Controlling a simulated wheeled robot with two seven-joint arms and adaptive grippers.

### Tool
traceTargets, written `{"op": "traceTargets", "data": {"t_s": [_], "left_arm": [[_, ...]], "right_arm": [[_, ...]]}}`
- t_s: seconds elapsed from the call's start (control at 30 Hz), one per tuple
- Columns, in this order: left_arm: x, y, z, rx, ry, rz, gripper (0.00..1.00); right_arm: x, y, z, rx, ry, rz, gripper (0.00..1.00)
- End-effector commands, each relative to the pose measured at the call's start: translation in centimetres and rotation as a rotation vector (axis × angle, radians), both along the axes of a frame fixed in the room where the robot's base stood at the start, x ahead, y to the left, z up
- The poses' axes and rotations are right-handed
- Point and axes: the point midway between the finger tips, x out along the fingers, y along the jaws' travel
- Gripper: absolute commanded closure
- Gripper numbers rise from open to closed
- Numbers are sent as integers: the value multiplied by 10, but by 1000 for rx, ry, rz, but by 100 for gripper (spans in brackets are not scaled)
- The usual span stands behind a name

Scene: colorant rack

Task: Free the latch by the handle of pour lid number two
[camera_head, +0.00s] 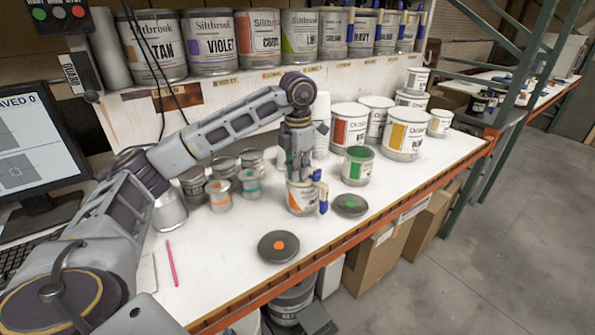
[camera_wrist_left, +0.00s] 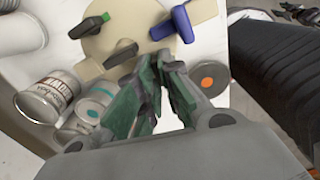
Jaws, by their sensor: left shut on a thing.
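A cream pour lid (camera_wrist_left: 140,35) fills the top of the left wrist view. It has a blue latch piece (camera_wrist_left: 183,25), a dark piece with a green tip (camera_wrist_left: 90,27) and another dark lever (camera_wrist_left: 121,53). In the head view the lid sits on an orange-labelled can (camera_head: 302,197) near the table's front, with a blue piece (camera_head: 323,207) at its right side. My left gripper (camera_wrist_left: 163,75) points down over the lid from above, its green-padded fingers shut on part of the lid. The fingers hide the gripped part; I take it to be the lid's handle. My right gripper is out of view.
A grey lid with an orange dot (camera_head: 279,247) and one with a green dot (camera_head: 349,205) lie close by. A green-labelled can (camera_head: 358,165) stands right of the lidded can. Small tins (camera_head: 218,195) stand left. Large cans (camera_head: 408,133) stand behind. The front left table is mostly clear.

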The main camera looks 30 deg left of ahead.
Motion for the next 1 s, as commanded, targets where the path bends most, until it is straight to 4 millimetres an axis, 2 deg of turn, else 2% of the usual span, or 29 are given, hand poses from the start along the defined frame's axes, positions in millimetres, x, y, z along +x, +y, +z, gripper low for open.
{"op": "traceTargets", "data": {"t_s": [0.1,0.13,0.2,0.4,0.5,0.63,1.0], "left_arm": [[0,0,0,0,-1,0,100],[0,0,0,0,-1,0,88],[0,0,0,0,-1,0,83],[0,0,0,0,0,-1,83],[0,0,0,0,0,-1,83],[0,0,3,0,-1,-1,83],[0,0,35,0,-2,-1,83]], "right_arm": [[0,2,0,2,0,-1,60],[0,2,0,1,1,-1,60],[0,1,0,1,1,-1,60],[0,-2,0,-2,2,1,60],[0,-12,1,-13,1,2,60],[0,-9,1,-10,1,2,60],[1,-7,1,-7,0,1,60]]}}
